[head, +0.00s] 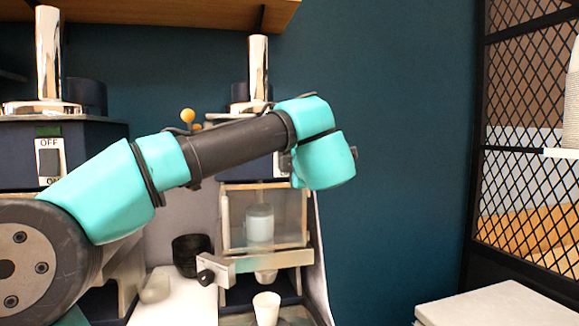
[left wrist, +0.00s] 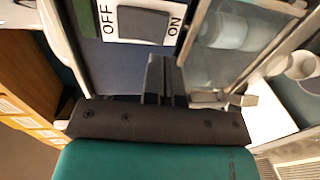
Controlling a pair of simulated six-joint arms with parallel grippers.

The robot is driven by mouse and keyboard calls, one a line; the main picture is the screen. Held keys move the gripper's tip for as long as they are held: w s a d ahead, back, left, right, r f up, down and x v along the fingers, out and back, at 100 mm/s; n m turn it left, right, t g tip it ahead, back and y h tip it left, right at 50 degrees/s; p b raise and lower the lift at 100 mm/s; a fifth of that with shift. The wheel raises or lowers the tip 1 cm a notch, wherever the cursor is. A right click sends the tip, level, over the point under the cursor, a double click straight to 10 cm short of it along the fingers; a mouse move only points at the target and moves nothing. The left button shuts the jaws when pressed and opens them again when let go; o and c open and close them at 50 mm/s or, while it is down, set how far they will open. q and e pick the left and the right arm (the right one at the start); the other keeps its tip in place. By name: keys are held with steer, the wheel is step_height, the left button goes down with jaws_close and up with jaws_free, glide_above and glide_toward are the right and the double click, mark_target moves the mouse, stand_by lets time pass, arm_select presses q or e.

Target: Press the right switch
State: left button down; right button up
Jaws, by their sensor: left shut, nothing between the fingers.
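The right switch is a white plate marked OFF and ON with a dark rocker (left wrist: 143,24), close up in the left wrist view. In the head view my left arm hides most of it; only a sliver of white plate (head: 278,165) shows. My left gripper (left wrist: 166,62) is shut and empty, its dark fingers pointing at the machine front just below the rocker in the picture. I cannot tell whether the fingertips touch the panel. In the head view the gripper is hidden behind my wrist. The left switch (head: 49,162) is on the left machine. My right gripper is not in view.
Below the right switch is a clear-fronted compartment (head: 236,240) with a pale container inside. A metal bar with a dark knob (head: 206,276) crosses beneath it. A white cup (head: 266,309) stands below. A black mesh rack (head: 525,150) is at the right.

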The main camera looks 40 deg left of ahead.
arm_select(q)
steer(key=x, duration=0.6)
stand_by(0.3)
